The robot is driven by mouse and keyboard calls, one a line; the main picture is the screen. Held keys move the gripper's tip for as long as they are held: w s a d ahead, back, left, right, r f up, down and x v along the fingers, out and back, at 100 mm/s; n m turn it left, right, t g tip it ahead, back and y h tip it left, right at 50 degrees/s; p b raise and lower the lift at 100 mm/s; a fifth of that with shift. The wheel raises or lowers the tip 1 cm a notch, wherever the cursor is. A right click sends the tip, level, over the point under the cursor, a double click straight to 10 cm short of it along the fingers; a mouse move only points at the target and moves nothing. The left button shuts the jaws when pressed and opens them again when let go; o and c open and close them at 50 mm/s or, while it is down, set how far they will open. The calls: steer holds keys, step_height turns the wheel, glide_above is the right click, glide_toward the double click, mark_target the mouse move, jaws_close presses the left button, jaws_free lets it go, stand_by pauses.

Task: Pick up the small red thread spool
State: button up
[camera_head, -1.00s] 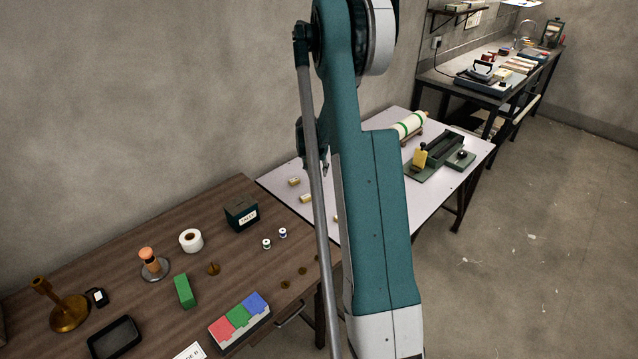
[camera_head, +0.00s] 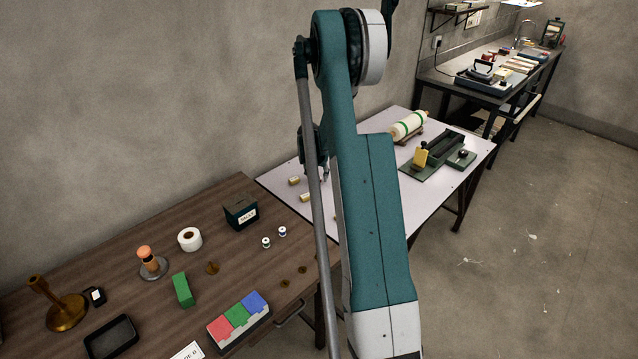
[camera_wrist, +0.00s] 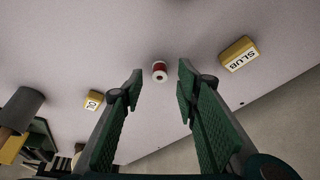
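The small red thread spool (camera_wrist: 159,72) has white ends and stands on the pale table. In the wrist view it sits just beyond and between my fingertips, apart from both. My gripper (camera_wrist: 159,80) is open and empty, with its green padded fingers spread on either side. In the head view the spool is hidden behind my arm. There only a small part of my gripper (camera_head: 325,172) shows at the left edge of my arm, above the pale table (camera_head: 270,182).
A yellow block marked SLUB (camera_wrist: 238,54) lies right of the spool, and another yellow block (camera_wrist: 93,100) lies left. A green fixture (camera_head: 436,155) and a roll (camera_head: 408,125) stand on the pale table. The wooden table (camera_head: 215,275) holds several items, including two small spools.

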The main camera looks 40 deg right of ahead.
steer(key=shift+w+d+f, duration=0.1)
steer(key=shift+d+f, duration=0.05)
steer(key=shift+f, duration=0.3)
steer(key=shift+c, duration=0.5)
steer(key=c, duration=0.6)
